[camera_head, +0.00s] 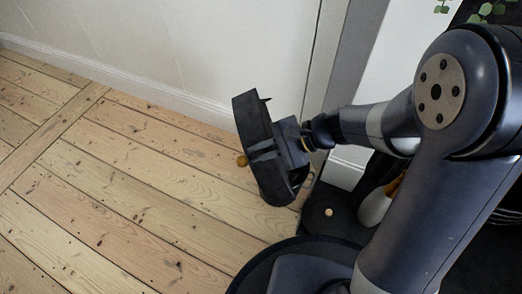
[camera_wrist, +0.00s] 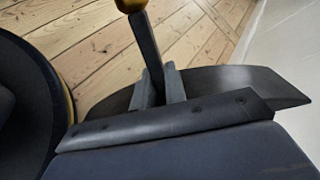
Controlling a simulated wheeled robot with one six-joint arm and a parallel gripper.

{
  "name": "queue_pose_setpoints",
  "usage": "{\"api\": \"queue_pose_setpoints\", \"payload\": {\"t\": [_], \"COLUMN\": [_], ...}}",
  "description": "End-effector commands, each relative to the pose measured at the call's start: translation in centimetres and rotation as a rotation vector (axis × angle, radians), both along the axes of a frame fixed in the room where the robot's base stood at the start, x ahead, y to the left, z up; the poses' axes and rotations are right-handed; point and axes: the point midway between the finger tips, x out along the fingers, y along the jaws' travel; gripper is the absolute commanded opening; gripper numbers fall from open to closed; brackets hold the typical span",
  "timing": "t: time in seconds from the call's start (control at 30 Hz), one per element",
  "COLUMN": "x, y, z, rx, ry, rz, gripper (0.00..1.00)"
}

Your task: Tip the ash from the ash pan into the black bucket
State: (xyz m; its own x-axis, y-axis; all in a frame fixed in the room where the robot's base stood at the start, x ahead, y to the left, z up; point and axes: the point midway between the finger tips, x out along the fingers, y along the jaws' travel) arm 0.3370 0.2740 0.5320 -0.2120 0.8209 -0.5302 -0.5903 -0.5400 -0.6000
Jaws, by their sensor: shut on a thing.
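My gripper (camera_head: 264,150) is shut on a steel bar with a brass knob (camera_head: 242,160), which looks like the handle of the ash pan. In the wrist view my gripper (camera_wrist: 157,88) closes on that bar, and the knob (camera_wrist: 130,5) stands out past the jaws. A dark curved plate (camera_head: 250,115), seemingly the ash pan, is tilted steeply beside the jaws above the floor. It is a dark wedge in the wrist view (camera_wrist: 255,82). No ash shows. A black object (camera_head: 318,208) sits right of and below the gripper; I cannot tell if it is the bucket.
A white wall with a skirting board (camera_head: 150,95) runs along the back. A white rounded thing (camera_head: 374,208) and a small pale disc (camera_head: 328,212) are by the black object, partly behind my arm. Bare floorboards (camera_head: 120,200) are clear at left.

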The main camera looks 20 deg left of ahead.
Motion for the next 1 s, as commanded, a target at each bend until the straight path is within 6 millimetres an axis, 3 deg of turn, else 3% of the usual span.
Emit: {"api": "queue_pose_setpoints", "payload": {"t": [0.23,0.5,0.77,1.0], "x": [0.0,0.0,0.0,0.0], "y": [0.0,0.0,0.0,0.0], "z": [-2.0,0.4,-2.0,-1.8], "rx": [0.002,0.002,0.002,0.003], "ry": [0.0,-0.002,0.0,-0.001], "rz": [0.001,0.0,0.001,0.0], "gripper": [0.0,0.0,0.0,0.0]}}
